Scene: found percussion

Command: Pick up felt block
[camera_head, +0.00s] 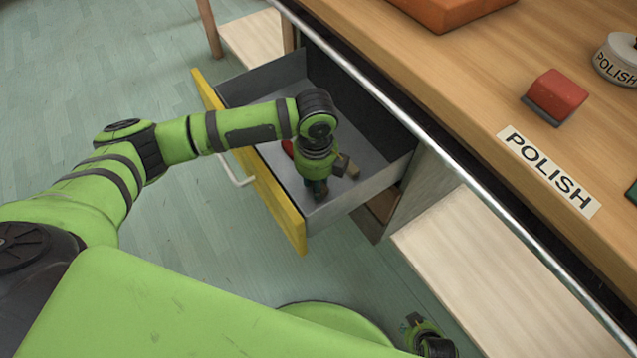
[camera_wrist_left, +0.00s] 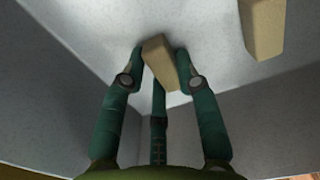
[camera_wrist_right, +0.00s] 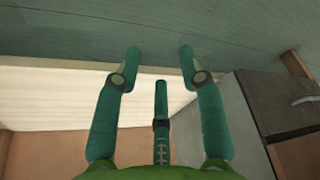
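Two tan blocks lie in the open drawer; I cannot tell their material. One tan block (camera_wrist_left: 160,62) sits between the fingers of my left gripper (camera_wrist_left: 160,52), with its far end at the fingertips. The other tan block (camera_wrist_left: 262,28) lies to the right; it also shows in the head view (camera_head: 347,166). My left gripper (camera_head: 317,190) points down into the drawer. Its fingers look spread beside the nearer block, and firm contact is not visible. My right gripper (camera_wrist_right: 160,52) is open and empty, low beside the cabinet.
The drawer (camera_head: 276,208) has a yellow front and grey walls close around my left gripper. A red item (camera_head: 288,148) lies in it, partly hidden by my arm. On the worktop are a red block with a grey base (camera_head: 556,96), a POLISH label (camera_head: 549,172) and a POLISH tin (camera_head: 616,62).

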